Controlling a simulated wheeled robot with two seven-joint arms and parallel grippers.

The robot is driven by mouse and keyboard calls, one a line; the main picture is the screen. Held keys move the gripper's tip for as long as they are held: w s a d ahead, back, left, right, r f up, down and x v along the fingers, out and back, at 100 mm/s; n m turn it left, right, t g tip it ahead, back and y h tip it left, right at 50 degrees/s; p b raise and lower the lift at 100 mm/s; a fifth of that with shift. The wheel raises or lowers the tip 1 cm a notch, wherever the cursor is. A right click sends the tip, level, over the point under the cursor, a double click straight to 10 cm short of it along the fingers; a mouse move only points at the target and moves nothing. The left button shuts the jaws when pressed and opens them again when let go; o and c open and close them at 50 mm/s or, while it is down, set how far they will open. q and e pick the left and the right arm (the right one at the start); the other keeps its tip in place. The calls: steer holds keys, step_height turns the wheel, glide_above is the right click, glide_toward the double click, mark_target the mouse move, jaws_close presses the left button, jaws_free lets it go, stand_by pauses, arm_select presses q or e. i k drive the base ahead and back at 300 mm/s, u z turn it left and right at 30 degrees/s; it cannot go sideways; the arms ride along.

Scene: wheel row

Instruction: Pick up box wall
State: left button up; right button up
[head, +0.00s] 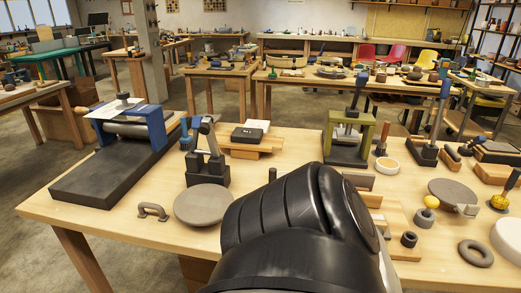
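I cannot single out the box wall with certainty. Flat light wooden pieces (396,214) lie on the workbench (110,210) just right of the large black arm link, which is mine. The link fills the lower middle of the head view and hides part of these pieces and of the bench. Neither my left nor my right gripper shows, so I cannot see what either one holds.
A blue roller press (140,130) on a dark slab stands at the left. A round grey disc (202,205), a dark handle (153,211) and a green-framed press (348,140) stand on the bench. Small tools and a grey ring (475,253) crowd the right side.

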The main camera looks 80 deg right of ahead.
mark_target(360, 180)
steer(key=k, duration=0.95)
steer(key=z, duration=0.55)
